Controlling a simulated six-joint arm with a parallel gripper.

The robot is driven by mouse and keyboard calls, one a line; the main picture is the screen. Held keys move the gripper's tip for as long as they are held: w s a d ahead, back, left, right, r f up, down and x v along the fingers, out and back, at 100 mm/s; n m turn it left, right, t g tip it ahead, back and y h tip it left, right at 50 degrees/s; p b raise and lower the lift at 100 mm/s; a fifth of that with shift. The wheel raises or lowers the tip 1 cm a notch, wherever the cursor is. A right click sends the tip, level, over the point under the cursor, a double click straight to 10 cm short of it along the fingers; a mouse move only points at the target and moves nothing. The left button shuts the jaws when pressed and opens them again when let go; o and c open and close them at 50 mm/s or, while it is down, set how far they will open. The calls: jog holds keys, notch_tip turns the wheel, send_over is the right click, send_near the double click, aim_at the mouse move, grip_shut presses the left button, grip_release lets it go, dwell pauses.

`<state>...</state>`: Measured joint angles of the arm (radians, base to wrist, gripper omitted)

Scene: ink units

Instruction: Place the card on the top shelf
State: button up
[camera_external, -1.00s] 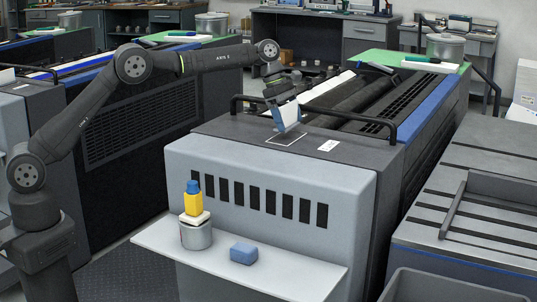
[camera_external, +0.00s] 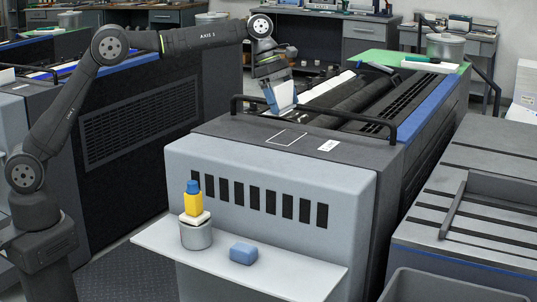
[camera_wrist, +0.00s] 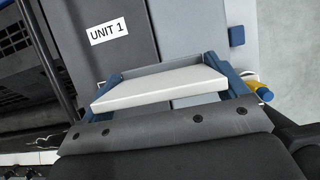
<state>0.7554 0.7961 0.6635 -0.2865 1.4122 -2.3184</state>
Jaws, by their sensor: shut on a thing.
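My gripper (camera_external: 278,98) is shut on the card (camera_external: 285,94), a flat white piece held tilted above the near end of the grey press. In the wrist view the card (camera_wrist: 158,89) spans between the blue fingers, with the press top behind it. The press's dark top deck (camera_external: 240,130) has an empty white outlined rectangle (camera_external: 287,138), in front of and below the card. A white lower shelf (camera_external: 290,282) sticks out from the press front. I cannot tell for sure which surface is the top shelf.
On the lower shelf stand a grey can (camera_external: 196,236) with a yellow, blue-capped bottle (camera_external: 194,203) above it, and a blue block (camera_external: 243,253). A black rail (camera_external: 345,115) crosses the press behind the outline. A white label (camera_external: 328,145) lies beside the outline.

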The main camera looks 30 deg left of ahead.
aim_at(283, 84)
notch_tip(283, 84, up, 4)
jog(key=s+d, duration=0.3)
jog(key=s, duration=0.9)
jog(key=s+d, duration=0.3)
jog(key=s, duration=0.8)
jog(key=s+d, duration=0.3)
jog(key=s, duration=0.9)
notch_tip(283, 84, down, 27)
jog(key=w+f, duration=0.2)
jog(key=w, duration=0.2)
jog(key=w+d+f, duration=0.1)
jog(key=w+f, duration=0.1)
jog(key=w, duration=0.1)
jog(key=w+d+f, duration=0.1)
jog(key=w+f, duration=0.2)
jog(key=w, duration=0.1)
jog(key=shift+w+f, duration=0.1)
jog(key=shift+w, duration=0.2)
jog(key=shift+f, duration=2)
